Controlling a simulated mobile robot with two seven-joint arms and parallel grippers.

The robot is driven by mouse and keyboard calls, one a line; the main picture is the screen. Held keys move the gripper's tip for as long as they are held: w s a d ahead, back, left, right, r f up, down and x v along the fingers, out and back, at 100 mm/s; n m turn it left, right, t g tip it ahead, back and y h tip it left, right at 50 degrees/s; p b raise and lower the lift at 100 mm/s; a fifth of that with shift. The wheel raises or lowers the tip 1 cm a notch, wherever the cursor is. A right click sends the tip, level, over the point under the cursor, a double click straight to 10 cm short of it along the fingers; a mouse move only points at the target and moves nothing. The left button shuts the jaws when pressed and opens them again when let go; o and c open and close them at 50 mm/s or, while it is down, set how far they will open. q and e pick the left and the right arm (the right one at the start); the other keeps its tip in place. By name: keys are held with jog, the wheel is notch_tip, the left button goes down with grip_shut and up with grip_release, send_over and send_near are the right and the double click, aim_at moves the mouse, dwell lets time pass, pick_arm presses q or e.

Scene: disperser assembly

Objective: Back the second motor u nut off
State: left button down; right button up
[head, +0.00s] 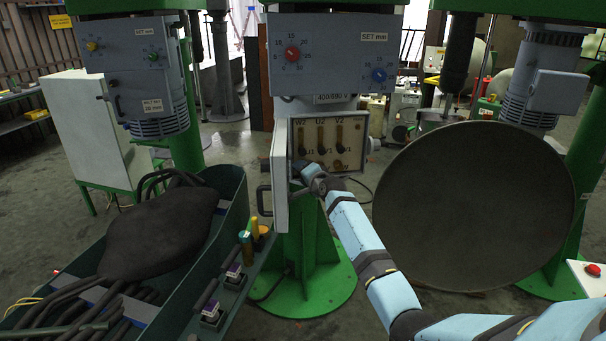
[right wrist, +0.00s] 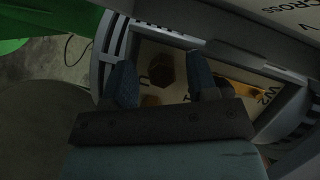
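The motor terminal box (head: 355,162) stands open on the middle machine in the head view, with brass links and terminals marked U, V and W. My right gripper (head: 318,178) is at the lower left of its opening. In the right wrist view, a dark hex nut (right wrist: 160,70) lies between the fingers of my right gripper (right wrist: 160,66), next to a letter that looks like U. The fingers are apart, with a gap on each side of the nut. Brass (right wrist: 240,88) shows near the W2 mark. My left gripper is not in view.
The open box door (head: 280,185) hangs left of the opening. A green tray (head: 225,190) with a dark bag and cables stands at left, with tools on a ledge beside it. A large dark disc (head: 475,205) stands at right. The housing rim crowds my right gripper.

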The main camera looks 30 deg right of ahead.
jog(key=s+r+b, duration=0.2)
jog(key=s, duration=1.1)
jog(key=shift+s+a+r, duration=0.15)
jog(key=shift+s+a, duration=0.2)
jog(key=shift+a, duration=0.1)
jog(key=s+a+f+n+g+y, duration=0.1)
jog(key=s+a+f+n, duration=0.25)
jog(key=f, duration=0.35)
jog(key=s+a+f+n+g, duration=0.1)
jog(key=s+a+f+n, duration=0.15)
jog(key=a+f, duration=0.35)
jog(key=s+a+f+n+g+y, duration=0.1)
jog(key=s+a+f+n, duration=0.2)
jog(key=s+a+f, duration=0.3)
jog(key=s+a+f+n+g+y, duration=0.1)
jog(key=s+a+f+n, duration=0.3)
jog(key=s, duration=0.9)
jog(key=s+a+f+n+g+y, duration=0.1)
jog(key=s+a+f+n, duration=0.3)
jog(key=s+a+f, duration=0.4)
jog(key=shift+s+a+f, duration=0.3)
jog(key=shift+s+a, duration=0.25)
jog(key=shift+s, duration=0.55)
